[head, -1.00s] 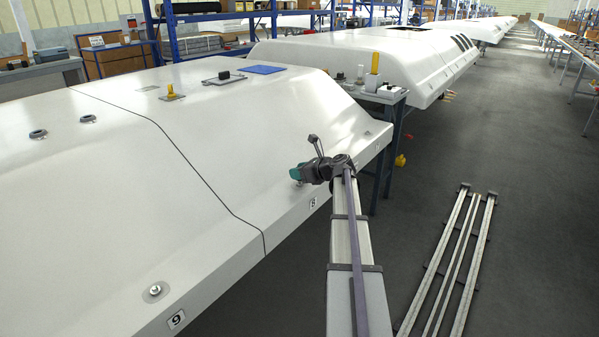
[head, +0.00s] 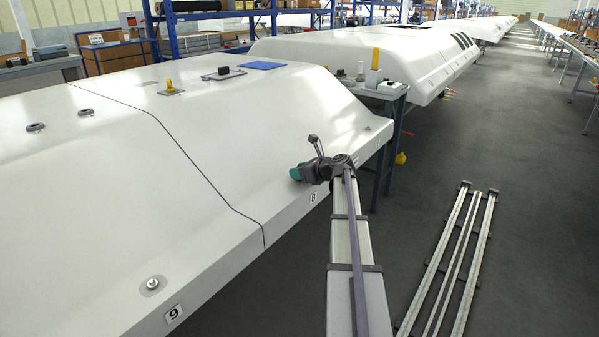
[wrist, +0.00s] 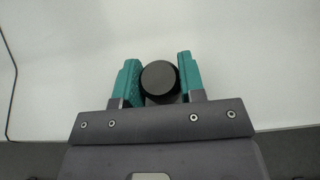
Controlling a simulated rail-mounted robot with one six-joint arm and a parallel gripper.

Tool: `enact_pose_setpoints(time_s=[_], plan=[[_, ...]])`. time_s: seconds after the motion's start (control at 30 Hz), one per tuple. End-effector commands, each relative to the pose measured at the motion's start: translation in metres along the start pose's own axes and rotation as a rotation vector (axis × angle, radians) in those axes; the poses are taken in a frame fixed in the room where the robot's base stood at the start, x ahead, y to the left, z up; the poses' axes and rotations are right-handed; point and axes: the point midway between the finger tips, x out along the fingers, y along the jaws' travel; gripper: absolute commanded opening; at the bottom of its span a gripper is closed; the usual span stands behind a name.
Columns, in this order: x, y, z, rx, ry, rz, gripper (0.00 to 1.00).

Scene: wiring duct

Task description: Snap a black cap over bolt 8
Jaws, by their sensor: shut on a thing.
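My gripper (head: 297,174), with teal fingers, is at the sloping side of the white housing (head: 200,130), just above the number 8 label (head: 313,197). In the wrist view my gripper (wrist: 160,75) is shut on a round black cap (wrist: 159,79), held between both fingers over the white surface. Bolt 8 does not show in either view; the gripper and cap hide the spot above its label. I cannot tell whether the cap touches the bolt or the surface.
Metal rails (head: 450,260) lie on the floor at right.

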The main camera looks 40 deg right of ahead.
Motion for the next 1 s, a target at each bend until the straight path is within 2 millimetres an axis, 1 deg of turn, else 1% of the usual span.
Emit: enact_pose_setpoints(time_s=[0.17, 0.2, 0.5, 0.77, 0.87, 0.97, 1.0], plan=[[0.002, 0.0, -0.005, 0.0, 0.0, 0.0, 0.15], [0.002, 0.0, -0.005, 0.0, 0.0, 0.0, 0.38], [0.002, 0.0, -0.004, 0.0, 0.0, 0.0, 0.67], [-0.001, 0.0, -0.004, 0.0, 0.0, 0.0, 0.67], [-0.014, 0.001, -0.002, 0.001, 0.0, -0.001, 0.67], [-0.038, 0.001, 0.0, 0.0, 0.001, -0.002, 0.67], [-0.049, 0.001, 0.001, 0.001, 0.001, -0.003, 0.67]])
